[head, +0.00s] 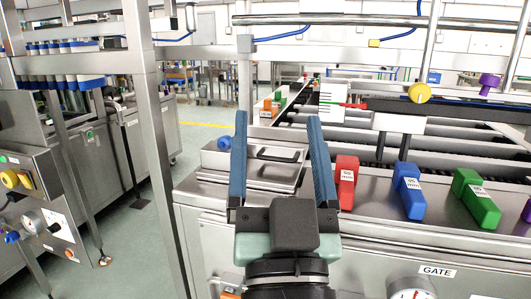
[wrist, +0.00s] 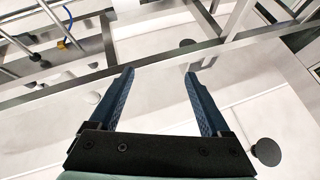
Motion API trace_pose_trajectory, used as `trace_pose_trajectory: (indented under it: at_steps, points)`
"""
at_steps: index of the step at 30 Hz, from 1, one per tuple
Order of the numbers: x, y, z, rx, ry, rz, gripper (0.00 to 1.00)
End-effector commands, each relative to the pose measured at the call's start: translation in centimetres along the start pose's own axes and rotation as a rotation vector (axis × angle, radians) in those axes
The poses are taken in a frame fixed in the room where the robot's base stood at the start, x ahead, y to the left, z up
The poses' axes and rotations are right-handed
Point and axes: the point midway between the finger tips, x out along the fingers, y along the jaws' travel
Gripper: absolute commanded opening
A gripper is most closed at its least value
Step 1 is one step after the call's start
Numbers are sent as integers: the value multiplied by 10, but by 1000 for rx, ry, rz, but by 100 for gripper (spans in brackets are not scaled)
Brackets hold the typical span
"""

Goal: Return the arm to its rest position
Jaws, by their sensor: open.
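My gripper (head: 277,160) is in the lower middle of the head view, its two blue fingers spread wide and pointing up and away. Nothing is between the fingers. In the wrist view my gripper (wrist: 158,95) is also open and empty, facing metal rails and a pale surface. In the head view the fingers overlap a steel plate with a dark slot (head: 275,154) on the machine top; I cannot tell the gap between them. Most of my arm is hidden behind the gripper.
A red block (head: 346,180), a blue block (head: 408,190) and a green block (head: 475,198) sit on the machine's front ledge, right of my gripper. A steel post (head: 160,130) stands to the left. Open floor (head: 140,240) shows at lower left. A gauge (head: 410,290) is at the bottom.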

Motion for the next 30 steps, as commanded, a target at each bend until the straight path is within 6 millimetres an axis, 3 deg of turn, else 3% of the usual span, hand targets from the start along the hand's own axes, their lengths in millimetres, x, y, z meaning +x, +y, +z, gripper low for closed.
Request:
trace_pose_trajectory:
  at_steps: [1, 3, 9, 20, 30]
  points:
    - [7, -9, -30, -28, 51, -10, 81]
    - [12, -18, -64, -63, 101, -13, 81]
    - [11, -35, -148, -139, 235, 5, 81]
    - [65, -42, -220, -138, 220, 6, 81]
    - [121, -53, -302, -137, 219, 4, 81]
